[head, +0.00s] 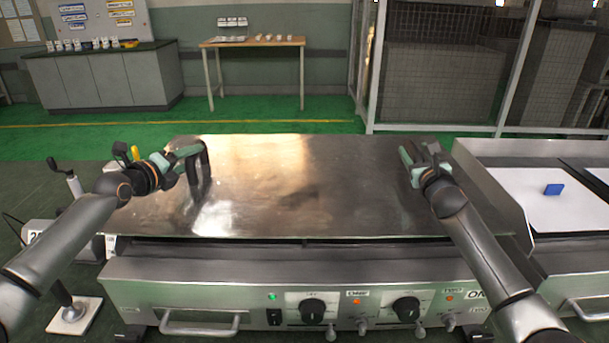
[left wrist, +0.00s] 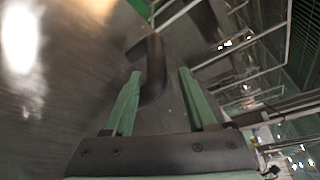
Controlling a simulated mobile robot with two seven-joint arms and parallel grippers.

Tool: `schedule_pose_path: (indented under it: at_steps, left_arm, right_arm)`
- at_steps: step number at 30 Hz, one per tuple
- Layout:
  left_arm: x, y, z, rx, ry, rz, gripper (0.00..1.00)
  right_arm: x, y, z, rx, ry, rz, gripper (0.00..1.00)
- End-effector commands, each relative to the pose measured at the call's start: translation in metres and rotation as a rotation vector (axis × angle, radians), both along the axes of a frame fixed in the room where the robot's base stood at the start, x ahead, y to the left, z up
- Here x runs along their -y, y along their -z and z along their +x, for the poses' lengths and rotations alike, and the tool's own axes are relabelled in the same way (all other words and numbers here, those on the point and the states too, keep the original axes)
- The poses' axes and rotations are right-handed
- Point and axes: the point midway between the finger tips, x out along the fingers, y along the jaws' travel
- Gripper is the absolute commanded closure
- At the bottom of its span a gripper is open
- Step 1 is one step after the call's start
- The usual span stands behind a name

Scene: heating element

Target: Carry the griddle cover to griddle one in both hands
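The griddle cover (head: 300,190) is a wide, shiny steel sheet lying level over the griddle (head: 200,268) whose front label begins "ON"; a dark gap shows under its front edge, and I cannot tell full contact. Its dark left handle (head: 205,168) stands at the cover's left side. My left gripper (head: 197,150) is at that handle. The left wrist view shows the gripper (left wrist: 160,75) with green fingers apart and the handle (left wrist: 155,62) between their tips. My right gripper (head: 407,157) is at the cover's right side; its grip and the right handle are not clear.
A second griddle (head: 570,260) stands to the right, with a blue block (head: 553,189) on its pale top. Knobs (head: 312,310) line the front panel. A wooden table (head: 255,42), a grey cabinet (head: 105,78) and a mesh fence stand behind, across green floor.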

Motion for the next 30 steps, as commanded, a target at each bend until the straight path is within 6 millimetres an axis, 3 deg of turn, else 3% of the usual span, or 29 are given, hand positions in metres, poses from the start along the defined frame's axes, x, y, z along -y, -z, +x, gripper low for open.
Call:
schedule_pose_path:
  at_steps: [14, 30]
  left_arm:
    - [-0.004, -0.001, -0.009, -0.001, 0.001, 0.001, 0.38]
    - [-0.030, -0.018, -0.086, -0.002, 0.000, 0.004, 0.38]
  right_arm:
    - [0.000, 0.000, 0.000, 0.000, 0.000, 0.000, 0.38]
    - [0.000, 0.000, 0.000, 0.000, 0.000, 0.000, 0.38]
